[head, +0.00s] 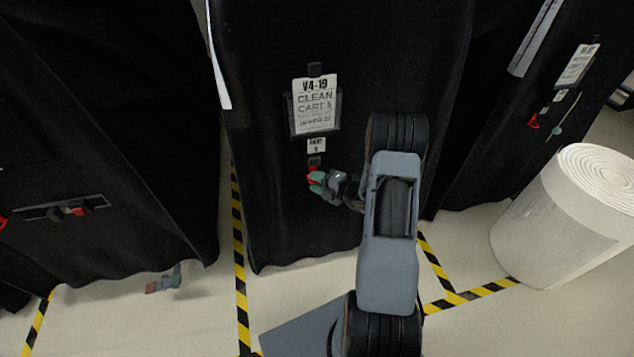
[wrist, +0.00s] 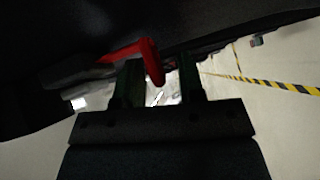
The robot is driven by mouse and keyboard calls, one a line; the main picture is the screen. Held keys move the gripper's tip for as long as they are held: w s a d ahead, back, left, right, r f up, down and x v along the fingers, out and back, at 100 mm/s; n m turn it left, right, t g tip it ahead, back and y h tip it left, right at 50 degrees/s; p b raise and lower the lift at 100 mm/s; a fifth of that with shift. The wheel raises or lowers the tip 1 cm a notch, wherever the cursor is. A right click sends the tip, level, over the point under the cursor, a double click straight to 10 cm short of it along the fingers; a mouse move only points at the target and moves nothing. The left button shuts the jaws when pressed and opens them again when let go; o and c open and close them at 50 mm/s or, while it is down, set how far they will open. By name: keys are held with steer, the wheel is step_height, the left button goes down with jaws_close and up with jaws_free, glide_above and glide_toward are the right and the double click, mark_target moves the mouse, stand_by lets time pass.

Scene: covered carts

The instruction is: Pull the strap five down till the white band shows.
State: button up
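Strap five is a short red strap (head: 312,175) on the front of the middle black-covered cart, below the small tag (head: 316,145). My gripper (head: 322,183), with green fingertips, is at the strap in the head view and hides part of it. In the wrist view, my gripper (wrist: 160,84) has its fingers apart. The red strap (wrist: 153,62) reaches down between them, nearer the left finger, with a gap to the right finger. I see no white band on the strap in either view.
The sign (head: 316,105) reads CLEAN CART 5. Black-covered carts stand at left (head: 90,130) and right (head: 510,130); the right one has a red strap (head: 533,121). A big white roll (head: 560,220) stands at right. Yellow-black tape (head: 240,260) marks the floor.

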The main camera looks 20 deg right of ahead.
jaws_close()
stand_by(0.5)
step_height(320, 180, down, 11)
steer(key=b, duration=0.4)
steer(key=shift+r+b, duration=0.1)
steer(key=shift+b, duration=0.3)
jaws_free()
